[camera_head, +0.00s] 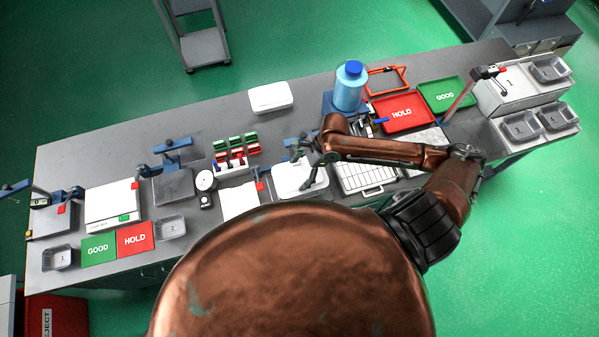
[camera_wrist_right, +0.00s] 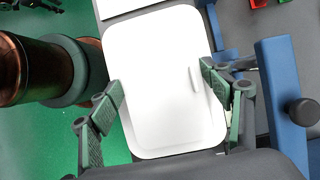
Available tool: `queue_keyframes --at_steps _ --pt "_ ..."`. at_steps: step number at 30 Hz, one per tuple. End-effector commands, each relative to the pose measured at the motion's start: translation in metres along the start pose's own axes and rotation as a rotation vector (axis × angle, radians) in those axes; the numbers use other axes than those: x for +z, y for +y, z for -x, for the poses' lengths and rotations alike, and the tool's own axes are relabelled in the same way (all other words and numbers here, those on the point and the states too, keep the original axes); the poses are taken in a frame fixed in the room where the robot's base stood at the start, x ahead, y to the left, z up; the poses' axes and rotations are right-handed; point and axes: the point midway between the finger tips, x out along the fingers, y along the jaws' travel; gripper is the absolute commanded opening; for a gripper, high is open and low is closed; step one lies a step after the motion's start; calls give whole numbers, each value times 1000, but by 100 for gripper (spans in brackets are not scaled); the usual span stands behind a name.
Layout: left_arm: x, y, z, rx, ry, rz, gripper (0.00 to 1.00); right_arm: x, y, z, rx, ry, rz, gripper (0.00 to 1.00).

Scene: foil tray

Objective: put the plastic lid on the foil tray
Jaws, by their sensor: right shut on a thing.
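The plastic lid (camera_wrist_right: 170,120) is a white rounded rectangle with a small raised ridge. In the head view the lid (camera_head: 287,183) lies at the middle front of the bench. My right gripper (camera_head: 305,168) is over it and shut on it. In the right wrist view the two fingers of the gripper (camera_wrist_right: 163,80) stand wide apart, one toward each long side of the lid. The foil tray cannot be made out; no foil surface shows, and what is under the lid is hidden. My left gripper is not in view.
A white box (camera_head: 271,97) stands at the back of the bench. A wire rack (camera_head: 368,178) is right of the lid, and a white sheet (camera_head: 240,200) is left. A blue-capped bottle (camera_head: 350,88) and a red HOLD tray (camera_head: 403,112) stand behind. A blue post (camera_wrist_right: 285,90) is close to the gripper's right.

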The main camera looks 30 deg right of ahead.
Motion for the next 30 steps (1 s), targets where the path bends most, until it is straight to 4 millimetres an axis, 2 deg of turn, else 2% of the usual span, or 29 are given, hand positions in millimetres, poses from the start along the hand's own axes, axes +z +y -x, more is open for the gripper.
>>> queue_keyframes --at_steps 1,5,19,30 --pt "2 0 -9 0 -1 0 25 -3 0 -7 -1 0 1 61" --pt "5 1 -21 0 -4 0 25 -6 0 -14 0 -1 2 61" --pt "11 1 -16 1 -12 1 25 -21 0 -48 1 -1 0 61" --pt "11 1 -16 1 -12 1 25 -23 0 -54 1 0 1 61"
